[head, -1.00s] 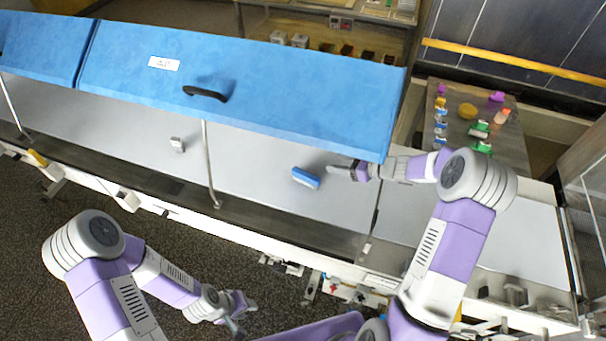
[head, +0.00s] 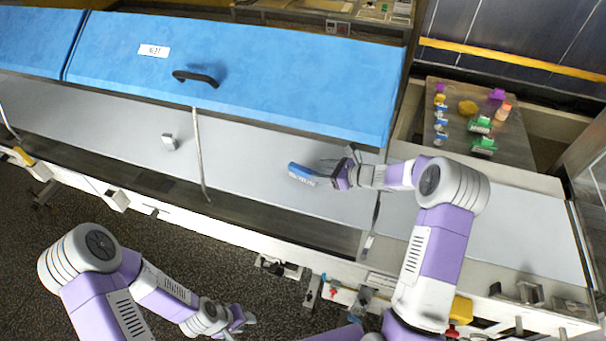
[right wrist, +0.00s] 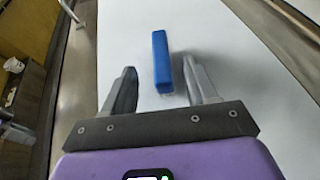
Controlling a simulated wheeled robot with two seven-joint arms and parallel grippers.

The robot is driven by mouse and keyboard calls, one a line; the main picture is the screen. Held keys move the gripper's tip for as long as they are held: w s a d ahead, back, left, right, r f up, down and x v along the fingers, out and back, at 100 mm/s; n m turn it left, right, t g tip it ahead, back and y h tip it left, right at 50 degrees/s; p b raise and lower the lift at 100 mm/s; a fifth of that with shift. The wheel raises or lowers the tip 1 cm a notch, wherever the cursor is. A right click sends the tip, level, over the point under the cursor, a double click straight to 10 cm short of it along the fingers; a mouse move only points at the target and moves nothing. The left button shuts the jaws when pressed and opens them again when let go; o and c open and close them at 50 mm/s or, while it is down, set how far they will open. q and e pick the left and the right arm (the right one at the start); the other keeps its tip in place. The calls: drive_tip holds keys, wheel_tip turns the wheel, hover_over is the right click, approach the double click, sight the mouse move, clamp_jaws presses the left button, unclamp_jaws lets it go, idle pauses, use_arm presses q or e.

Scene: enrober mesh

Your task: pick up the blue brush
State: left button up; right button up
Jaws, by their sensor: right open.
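The blue brush (head: 303,173) lies on the pale grey surface under the raised blue cover in the head view. It also shows in the right wrist view (right wrist: 161,60), its near end between the fingertips and its far end beyond them. My right gripper (head: 328,172) is open, right at the brush's right end; in the right wrist view its two fingers (right wrist: 160,84) stand apart on either side, with gaps to the brush. My left gripper (head: 240,322) is low at the front over the dark floor, away from the brush; its jaw state is unclear.
The blue cover (head: 240,75) with a black handle overhangs the back of the surface. A side table (head: 465,130) at right holds several coloured items.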

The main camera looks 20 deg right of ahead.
sight(303, 168)
drive_tip(key=x, duration=0.6)
drive_tip(key=shift+w+a+f, duration=0.15)
drive_tip(key=shift+w+a, duration=0.05)
clamp_jaws()
